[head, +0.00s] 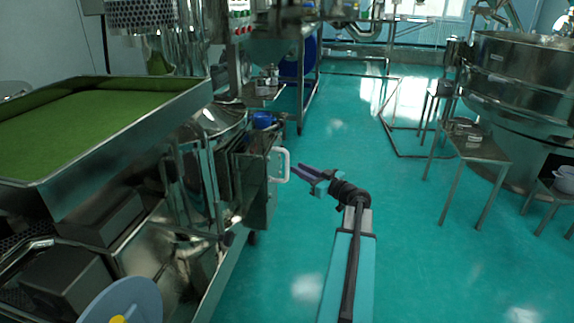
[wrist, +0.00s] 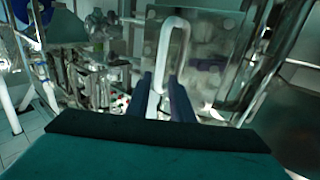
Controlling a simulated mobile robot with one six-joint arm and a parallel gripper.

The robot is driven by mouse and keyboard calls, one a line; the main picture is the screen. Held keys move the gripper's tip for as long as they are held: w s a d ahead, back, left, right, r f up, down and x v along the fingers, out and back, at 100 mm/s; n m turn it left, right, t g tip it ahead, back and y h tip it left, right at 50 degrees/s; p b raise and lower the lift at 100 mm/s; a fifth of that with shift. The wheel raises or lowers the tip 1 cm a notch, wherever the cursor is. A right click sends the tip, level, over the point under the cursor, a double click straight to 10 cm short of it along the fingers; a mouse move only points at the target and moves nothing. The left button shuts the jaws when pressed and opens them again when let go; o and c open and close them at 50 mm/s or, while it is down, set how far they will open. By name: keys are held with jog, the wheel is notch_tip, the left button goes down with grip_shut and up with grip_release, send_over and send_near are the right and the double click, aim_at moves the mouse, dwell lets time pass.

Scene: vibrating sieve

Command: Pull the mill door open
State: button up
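The mill door (head: 258,180) is a grey steel panel on the side of the machine at the left in the head view. It carries a white U-shaped handle (head: 286,165). The door looks shut or nearly so; I cannot tell exactly. My gripper (head: 297,170) is just right of the handle, with its dark purple fingers pointing at it. In the wrist view the fingers (wrist: 160,82) stand apart, and one leg of the white handle (wrist: 182,28) lines up in the gap between them. I cannot tell whether the fingers touch it. The door panel (wrist: 210,62) shows behind the handle.
A wide sieve tray with green material (head: 95,115) stands on the left machine. A steel table (head: 470,148) and a large round vessel (head: 520,75) stand at the right. The green floor (head: 400,250) between them is clear.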

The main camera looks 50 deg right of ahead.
send_over(288, 177)
jog(key=shift+w+d, duration=0.15)
jog(key=shift+w, duration=0.2)
